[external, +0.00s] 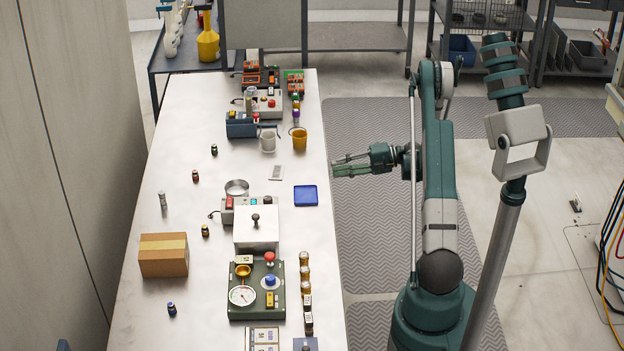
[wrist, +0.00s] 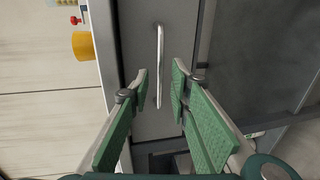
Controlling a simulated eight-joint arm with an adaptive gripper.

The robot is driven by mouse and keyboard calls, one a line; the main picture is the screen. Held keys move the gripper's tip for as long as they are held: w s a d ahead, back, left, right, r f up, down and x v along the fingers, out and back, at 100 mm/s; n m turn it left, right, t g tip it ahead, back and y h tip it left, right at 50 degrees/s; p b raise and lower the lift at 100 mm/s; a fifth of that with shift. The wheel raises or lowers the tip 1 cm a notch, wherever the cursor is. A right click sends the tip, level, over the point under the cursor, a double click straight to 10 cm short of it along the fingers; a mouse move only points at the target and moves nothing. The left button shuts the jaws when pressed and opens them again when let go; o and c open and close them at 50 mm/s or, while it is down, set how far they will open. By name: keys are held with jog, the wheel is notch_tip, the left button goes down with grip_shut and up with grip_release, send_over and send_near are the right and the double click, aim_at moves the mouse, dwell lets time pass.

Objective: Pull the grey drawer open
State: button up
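The grey drawer (wrist: 138,50) shows in the wrist view as a dark grey front panel under the table's edge. Its long silver bar handle (wrist: 159,60) runs up and down in that picture. My gripper (wrist: 161,80) is open, with one green-padded finger on each side of the handle in the picture. I cannot tell whether the fingertips are level with the bar; neither finger visibly touches it. In the external view my gripper (external: 345,165) is just right of the table's edge. The drawer front is hidden there below the tabletop.
The white tabletop (external: 180,120) holds many items. A blue tray (external: 306,195) and an orange cup (external: 299,139) stand near the edge closest to my gripper. The matted floor (external: 370,240) beside the table is clear apart from my arm and base.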

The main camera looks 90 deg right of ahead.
jog(key=shift+x, duration=1.6)
grip_shut()
